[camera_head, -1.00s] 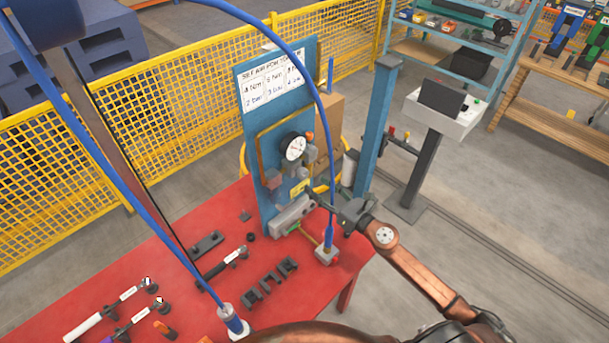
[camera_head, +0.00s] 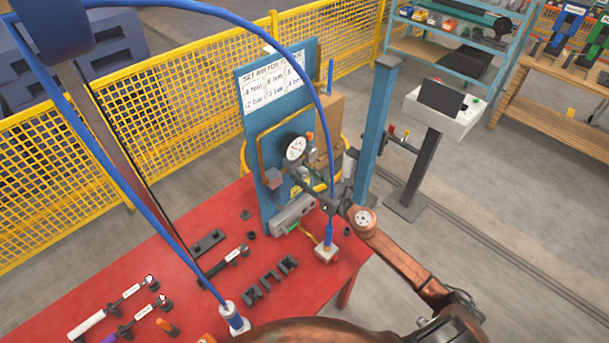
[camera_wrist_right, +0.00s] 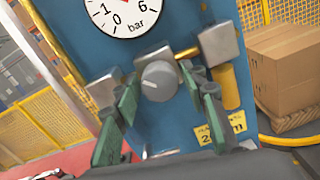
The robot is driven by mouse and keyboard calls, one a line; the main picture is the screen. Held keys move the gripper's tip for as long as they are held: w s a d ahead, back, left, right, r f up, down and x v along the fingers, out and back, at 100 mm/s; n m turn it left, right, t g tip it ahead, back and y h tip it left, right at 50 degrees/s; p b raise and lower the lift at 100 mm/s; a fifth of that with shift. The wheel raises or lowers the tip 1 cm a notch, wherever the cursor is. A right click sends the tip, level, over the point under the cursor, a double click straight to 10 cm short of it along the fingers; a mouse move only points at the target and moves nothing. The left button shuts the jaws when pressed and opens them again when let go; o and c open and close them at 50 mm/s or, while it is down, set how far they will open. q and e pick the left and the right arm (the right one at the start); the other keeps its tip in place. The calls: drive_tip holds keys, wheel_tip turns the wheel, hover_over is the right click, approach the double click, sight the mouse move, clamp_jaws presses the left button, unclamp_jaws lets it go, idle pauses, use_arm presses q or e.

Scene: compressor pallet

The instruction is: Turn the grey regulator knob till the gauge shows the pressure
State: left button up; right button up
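The grey regulator knob (camera_wrist_right: 160,80) shows in the right wrist view, on the blue panel (camera_head: 272,112) below the gauge. My right gripper (camera_wrist_right: 163,95) is open, with one green-padded finger on each side of the knob. I see gaps between the fingers and the knob. The round white gauge (camera_head: 295,148) is in the head view; its lower dial also shows in the wrist view (camera_wrist_right: 118,14), with a red needle part at the top edge. The reading is cut off. In the head view my right gripper (camera_head: 302,186) is at the panel's front. My left gripper is not clearly in view.
A red table (camera_head: 190,270) carries torque tools, black holders (camera_head: 270,280) and a grey block. Blue hoses arch over the table. A blue post (camera_head: 375,130) stands right of the panel. A cardboard box (camera_wrist_right: 285,65) is behind it. A yellow mesh fence (camera_head: 180,95) runs behind.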

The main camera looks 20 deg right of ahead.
drive_tip(key=c, duration=0.9)
drive_tip(key=shift+o, duration=0.2)
drive_tip(key=shift+m, duration=0.4)
drive_tip(key=m+p, duration=0.2)
drive_tip(key=m, duration=0.1)
drive_tip(key=shift+r+m, duration=0.1)
drive_tip(key=shift+m, duration=0.3)
drive_tip(key=m+p, duration=0.2)
drive_tip(key=m, duration=0.2)
drive_tip(key=m+p, duration=0.3)
drive_tip(key=m, duration=0.2)
drive_tip(key=shift+m+g, duration=0.3)
drive_tip(key=shift+m+p, duration=0.75)
drive_tip(key=shift+m, duration=0.75)
